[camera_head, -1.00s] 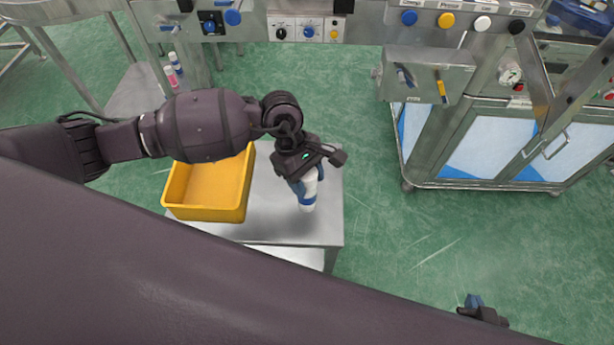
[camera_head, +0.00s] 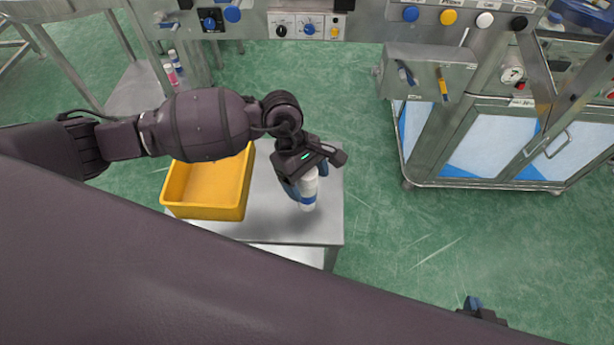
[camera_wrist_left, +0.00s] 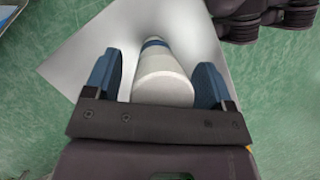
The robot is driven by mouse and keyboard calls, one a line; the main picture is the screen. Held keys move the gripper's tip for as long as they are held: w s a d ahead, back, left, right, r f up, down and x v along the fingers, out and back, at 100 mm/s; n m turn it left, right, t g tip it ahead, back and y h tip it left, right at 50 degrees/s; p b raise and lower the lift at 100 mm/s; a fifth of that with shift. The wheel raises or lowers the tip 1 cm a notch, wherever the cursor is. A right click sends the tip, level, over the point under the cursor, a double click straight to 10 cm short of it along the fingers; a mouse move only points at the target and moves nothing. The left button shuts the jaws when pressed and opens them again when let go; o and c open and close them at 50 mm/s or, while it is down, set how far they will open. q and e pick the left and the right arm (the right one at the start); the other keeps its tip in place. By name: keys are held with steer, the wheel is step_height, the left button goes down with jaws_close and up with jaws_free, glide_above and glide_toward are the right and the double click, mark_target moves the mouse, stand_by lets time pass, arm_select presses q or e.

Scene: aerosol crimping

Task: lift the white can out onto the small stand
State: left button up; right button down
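The white can (camera_head: 308,194) with a blue band appears to stand upright on the small grey metal stand (camera_head: 270,222), to the right of the yellow bin. My left gripper (camera_head: 303,183) is over the can with its blue fingers on either side. In the left wrist view the can (camera_wrist_left: 163,82) lies between the two spread fingers (camera_wrist_left: 158,72), with a visible gap on its left and a very narrow one on its right. My right gripper (camera_head: 474,306) only partly shows at the bottom right, with a blue fingertip; its opening is hidden.
The yellow bin (camera_head: 208,190) sits on the left part of the stand and looks empty where visible. A steel machine (camera_head: 470,130) with a cabinet stands at the right. Small bottles (camera_head: 174,63) stand at the back left. Green floor is clear right of the stand.

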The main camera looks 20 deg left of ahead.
arm_select(q)
steer(key=v, duration=1)
steer(key=shift+r, duration=0.4)
